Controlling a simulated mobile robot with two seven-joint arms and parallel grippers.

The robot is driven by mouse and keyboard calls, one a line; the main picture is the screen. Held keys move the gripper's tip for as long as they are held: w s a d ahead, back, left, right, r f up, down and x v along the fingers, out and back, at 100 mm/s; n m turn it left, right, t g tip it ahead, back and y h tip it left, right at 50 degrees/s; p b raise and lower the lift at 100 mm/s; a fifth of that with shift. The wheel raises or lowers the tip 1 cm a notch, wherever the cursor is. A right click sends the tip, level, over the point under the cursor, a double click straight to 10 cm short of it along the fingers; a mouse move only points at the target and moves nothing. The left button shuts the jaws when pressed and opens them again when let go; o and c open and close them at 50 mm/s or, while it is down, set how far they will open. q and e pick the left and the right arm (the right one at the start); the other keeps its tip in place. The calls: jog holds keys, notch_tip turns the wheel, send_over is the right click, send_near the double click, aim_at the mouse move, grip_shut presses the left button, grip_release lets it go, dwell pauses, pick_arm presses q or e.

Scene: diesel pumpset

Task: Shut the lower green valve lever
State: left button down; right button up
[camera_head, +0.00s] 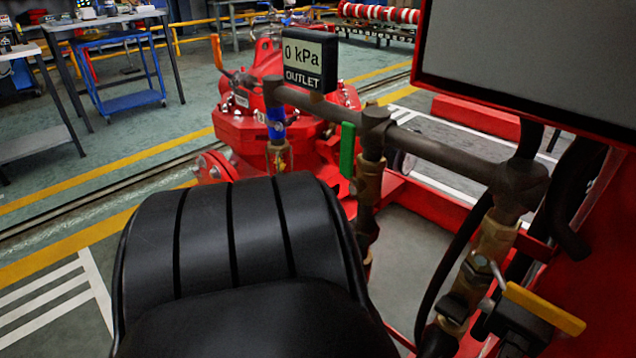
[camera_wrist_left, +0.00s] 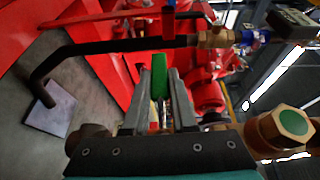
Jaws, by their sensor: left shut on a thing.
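In the left wrist view a green lever (camera_wrist_left: 159,76) stands between the two grey fingers of my left gripper (camera_wrist_left: 158,88), which is shut on it. In the head view my large black left arm fills the lower middle and hides the gripper and whatever it holds. A green lever (camera_head: 347,150) shows there, hanging upright beside a brass valve (camera_head: 369,182) on the dark pipe, with no gripper on it. In the wrist view a brass fitting with a green face (camera_wrist_left: 293,121) is close at right. My right gripper is not in view.
A dark pipe (camera_head: 440,153) crosses above the valves. A gauge reading 0 kPa OUTLET (camera_head: 309,60) stands over a blue-handled valve (camera_head: 276,122). A yellow lever (camera_head: 545,308) is at lower right, and a grey panel (camera_head: 535,60) at upper right. Red pump parts (camera_head: 240,125) lie behind.

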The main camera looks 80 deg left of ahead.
pick_arm(q)
jog(key=shift+s, duration=0.15)
jog(key=c, duration=0.7)
grip_release()
